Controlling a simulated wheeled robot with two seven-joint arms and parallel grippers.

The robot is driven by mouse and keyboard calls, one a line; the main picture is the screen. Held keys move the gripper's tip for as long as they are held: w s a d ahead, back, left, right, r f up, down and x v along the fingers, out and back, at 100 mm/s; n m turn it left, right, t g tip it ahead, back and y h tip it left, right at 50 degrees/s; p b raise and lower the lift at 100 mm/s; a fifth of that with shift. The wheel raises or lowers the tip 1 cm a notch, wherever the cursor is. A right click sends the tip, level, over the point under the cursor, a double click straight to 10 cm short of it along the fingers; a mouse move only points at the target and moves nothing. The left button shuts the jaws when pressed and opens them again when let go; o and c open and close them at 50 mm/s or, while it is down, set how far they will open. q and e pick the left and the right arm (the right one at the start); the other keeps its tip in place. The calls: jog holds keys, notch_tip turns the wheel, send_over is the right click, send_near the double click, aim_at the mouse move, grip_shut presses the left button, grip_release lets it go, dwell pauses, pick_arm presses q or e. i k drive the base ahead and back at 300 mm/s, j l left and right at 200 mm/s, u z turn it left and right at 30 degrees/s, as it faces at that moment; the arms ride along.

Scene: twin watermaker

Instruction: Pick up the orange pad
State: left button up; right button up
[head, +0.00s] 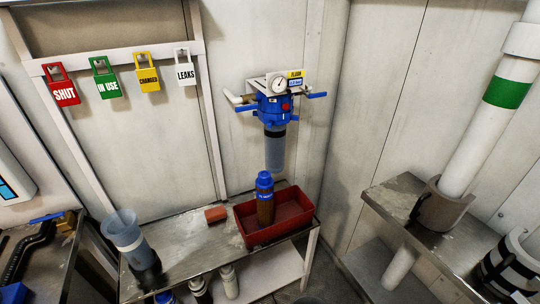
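The orange pad (216,214) is a small block lying flat on the metal bench top (190,240), just left of the red tray (246,233). It stands clear of the tray with a narrow gap. Nothing covers it. Neither of my grippers shows clearly in the head view, and nothing is touching the pad.
A clear bluish cup (122,230) stands at the bench's left end. A blue filter housing with a gauge (274,110) hangs on the wall above. Bottles stand on the lower shelf.

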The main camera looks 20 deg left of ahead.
aim_at(218, 213)
jog(key=u, duration=1.2)
